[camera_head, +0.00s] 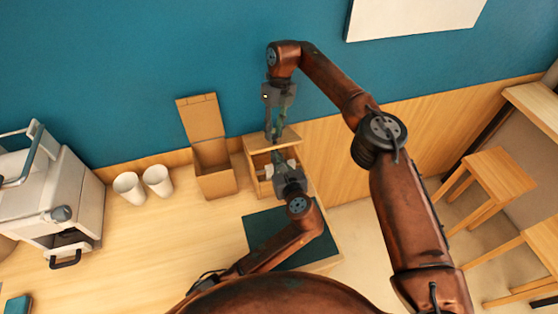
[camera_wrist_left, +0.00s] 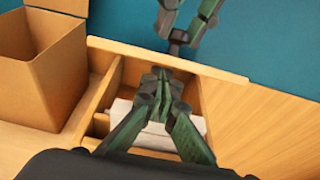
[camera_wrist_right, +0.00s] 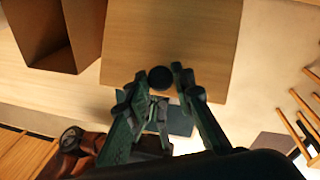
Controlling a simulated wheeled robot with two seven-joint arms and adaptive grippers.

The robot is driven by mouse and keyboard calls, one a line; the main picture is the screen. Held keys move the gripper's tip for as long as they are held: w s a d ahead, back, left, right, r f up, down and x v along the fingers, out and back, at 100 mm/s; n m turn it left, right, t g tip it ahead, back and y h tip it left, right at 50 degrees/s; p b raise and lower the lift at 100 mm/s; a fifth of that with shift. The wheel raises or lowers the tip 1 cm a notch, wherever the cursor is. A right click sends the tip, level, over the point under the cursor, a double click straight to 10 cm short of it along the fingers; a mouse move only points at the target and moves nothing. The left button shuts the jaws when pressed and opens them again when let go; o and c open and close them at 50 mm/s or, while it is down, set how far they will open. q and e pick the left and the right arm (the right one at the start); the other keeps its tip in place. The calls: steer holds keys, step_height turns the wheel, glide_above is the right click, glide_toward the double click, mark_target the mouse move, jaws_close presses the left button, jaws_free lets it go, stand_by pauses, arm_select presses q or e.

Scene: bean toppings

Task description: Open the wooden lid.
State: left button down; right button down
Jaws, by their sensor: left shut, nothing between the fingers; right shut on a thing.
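The wooden lid (camera_head: 291,137) is at the back of the wooden box (camera_head: 252,178), and the front compartments are uncovered. In the right wrist view the lid (camera_wrist_right: 200,35) is a flat square panel with a round dark knob (camera_wrist_right: 160,78). My right gripper (camera_head: 273,137) comes from above and is shut on this knob. My left gripper (camera_head: 278,155) is shut and empty over the open front of the box. In the left wrist view its fingertips (camera_wrist_left: 160,75) are close to the lid's front edge (camera_wrist_left: 215,73); whether they touch it is unclear.
White packets (camera_wrist_left: 165,138) lie in the box. An open cardboard box (camera_head: 214,178) stands to its left, then two white cups (camera_head: 157,180) and a white machine (camera_head: 60,190). A dark green mat (camera_head: 262,228) lies in front. A blue wall (camera_head: 150,60) is behind.

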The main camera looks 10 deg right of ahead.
arm_select(q)
steer(key=shift+w, duration=0.1)
arm_select(e)
steer(key=shift+d, duration=0.1)
arm_select(q)
steer(key=shift+w+a+r, duration=0.1)
steer(key=shift+w+r, duration=0.15)
steer(key=shift+r, duration=0.35)
steer(key=shift+w+r, duration=0.2)
steer(key=shift+r, duration=0.35)
arm_select(e)
steer(key=shift+s+f, duration=0.1)
steer(key=shift+f, duration=0.05)
steer(key=c, duration=2)
jaws_free()
steer(key=shift+f, duration=0.1)
steer(key=shift+o, duration=0.2)
